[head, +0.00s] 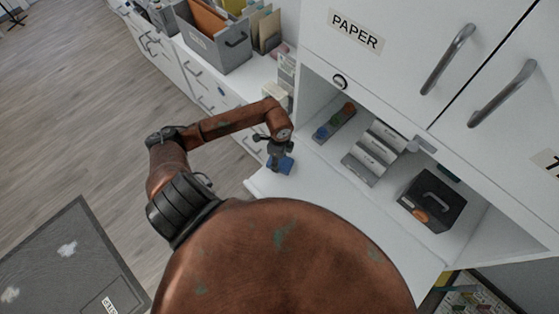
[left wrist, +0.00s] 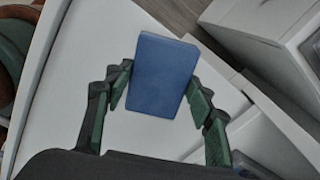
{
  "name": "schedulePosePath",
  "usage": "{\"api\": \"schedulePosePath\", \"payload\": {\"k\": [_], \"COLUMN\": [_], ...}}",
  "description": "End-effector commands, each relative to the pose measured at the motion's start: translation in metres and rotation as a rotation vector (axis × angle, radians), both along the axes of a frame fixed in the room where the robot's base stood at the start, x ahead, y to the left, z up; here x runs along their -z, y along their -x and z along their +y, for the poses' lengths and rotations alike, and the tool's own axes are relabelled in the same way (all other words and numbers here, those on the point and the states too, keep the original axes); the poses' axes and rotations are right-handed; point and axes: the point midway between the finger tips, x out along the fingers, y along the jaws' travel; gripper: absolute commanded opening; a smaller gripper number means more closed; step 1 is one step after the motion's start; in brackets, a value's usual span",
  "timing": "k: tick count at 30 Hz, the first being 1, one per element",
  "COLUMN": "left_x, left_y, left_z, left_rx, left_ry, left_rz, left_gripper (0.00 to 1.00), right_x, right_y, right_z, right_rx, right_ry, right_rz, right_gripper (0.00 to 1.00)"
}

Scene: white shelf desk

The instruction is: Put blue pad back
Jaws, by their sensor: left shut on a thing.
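The blue pad (head: 287,165) is a small flat block near the left end of the white desk shelf (head: 330,193). My left gripper (head: 280,153) is shut on it from above. In the left wrist view the blue pad (left wrist: 163,75) lies between the two green-lined fingers of the left gripper (left wrist: 160,95), over the white surface. I cannot tell whether the pad touches the desk. My right gripper is not in view.
A small holder (head: 334,122) with coloured items, a white-divided sorter (head: 372,155) and a black case (head: 432,200) stand at the back under the PAPER cabinet (head: 355,30). The desk front is clear. A grey file box (head: 215,45) stands on the left counter.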

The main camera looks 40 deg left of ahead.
Motion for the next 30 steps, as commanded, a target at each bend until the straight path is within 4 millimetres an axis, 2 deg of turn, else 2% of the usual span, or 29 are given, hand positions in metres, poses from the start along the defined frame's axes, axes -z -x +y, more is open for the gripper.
{"api": "schedulePosePath", "payload": {"k": [3,12,13,18,21,30], "left_x": [0.0085,0.0114,0.0118,0.011,0.0109,0.0076], "left_y": [-0.0008,-0.0007,-0.0005,-0.0006,-0.0006,-0.0006], "left_z": [0.0,0.0001,0.0002,0.0001,0.0002,0.0003], "left_rx": [-0.001,0.0,0.0,0.0,0.0,0.0], "left_ry": [0.0,-0.001,-0.001,-0.001,-0.001,-0.001], "left_rz": [-0.002,-0.002,-0.002,-0.002,-0.002,-0.002], "left_gripper": [0.27,0.27,0.51,0.62,0.67,0.67], "right_x": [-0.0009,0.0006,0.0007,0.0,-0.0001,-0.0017], "right_y": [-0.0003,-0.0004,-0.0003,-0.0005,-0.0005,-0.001], "right_z": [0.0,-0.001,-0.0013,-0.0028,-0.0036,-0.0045], "right_rx": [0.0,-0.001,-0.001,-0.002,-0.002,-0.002], "right_ry": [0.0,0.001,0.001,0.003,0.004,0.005], "right_rz": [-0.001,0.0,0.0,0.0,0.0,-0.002], "right_gripper": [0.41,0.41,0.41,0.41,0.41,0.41]}}
